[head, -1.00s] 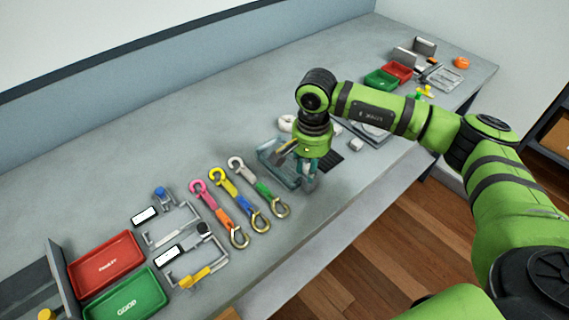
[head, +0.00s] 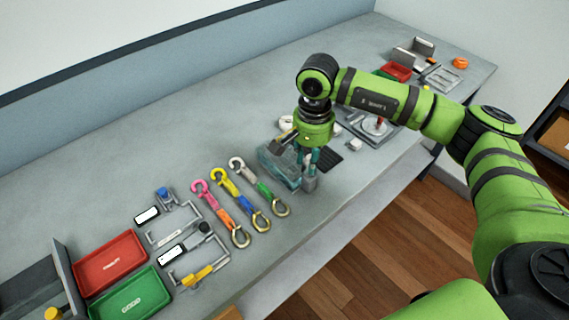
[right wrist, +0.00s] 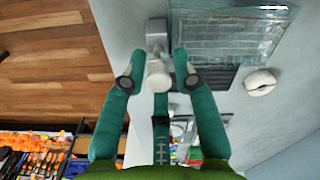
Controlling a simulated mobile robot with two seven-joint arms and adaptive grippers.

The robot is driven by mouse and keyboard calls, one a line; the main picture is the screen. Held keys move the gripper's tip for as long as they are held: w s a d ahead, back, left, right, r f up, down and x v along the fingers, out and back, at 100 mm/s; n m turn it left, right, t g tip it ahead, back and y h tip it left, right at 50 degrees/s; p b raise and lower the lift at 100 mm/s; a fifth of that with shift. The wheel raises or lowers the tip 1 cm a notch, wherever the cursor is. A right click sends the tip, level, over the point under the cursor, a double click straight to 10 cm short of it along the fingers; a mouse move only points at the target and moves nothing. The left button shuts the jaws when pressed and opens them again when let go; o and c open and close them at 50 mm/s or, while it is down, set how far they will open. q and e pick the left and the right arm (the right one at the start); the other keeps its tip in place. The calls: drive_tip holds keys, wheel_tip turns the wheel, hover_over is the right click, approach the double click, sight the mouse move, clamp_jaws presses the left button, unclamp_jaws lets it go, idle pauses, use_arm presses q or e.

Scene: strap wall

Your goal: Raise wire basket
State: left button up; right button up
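The wire basket (head: 270,163) looks like a see-through, bluish-grey box with a grid, standing on the bench. It also shows in the right wrist view (right wrist: 225,38), to the right of the fingers. My right gripper (head: 309,168) points down at the basket's front right side. In the right wrist view its two teal fingers (right wrist: 160,62) are apart, on either side of a pale round knob (right wrist: 158,76). A grey block (right wrist: 157,38) lies just beyond the knob, beside the basket. I see no clear contact. The left gripper is not in view.
Several coloured straps with hooks (head: 238,195) lie left of the basket. Red (head: 110,262) and green (head: 132,296) trays stand at the left. A dark ribbed pad (head: 329,161) and a plate with a red knob (head: 374,130) lie to the right. The bench's front edge is close.

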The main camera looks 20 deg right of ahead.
drive_tip(key=shift+o, duration=0.3)
drive_tip(key=shift+d, duration=0.4)
drive_tip(key=shift+a, duration=0.1)
drive_tip(key=shift+w+r+p, duration=0.1)
drive_tip(key=shift+r+p, duration=0.5)
drive_tip(key=shift+r, duration=0.6)
drive_tip(key=shift+a+r+p, duration=0.1)
drive_tip(key=shift+r+p, duration=0.55)
drive_tip(key=shift+r, duration=1.1)
drive_tip(key=shift+c, duration=0.4)
drive_tip(key=c, duration=0.4)
drive_tip(key=shift+r, duration=0.35)
drive_tip(key=shift+c, duration=0.9)
drive_tip(key=shift+r+p, duration=1.25)
drive_tip(key=shift+r, duration=1.4)
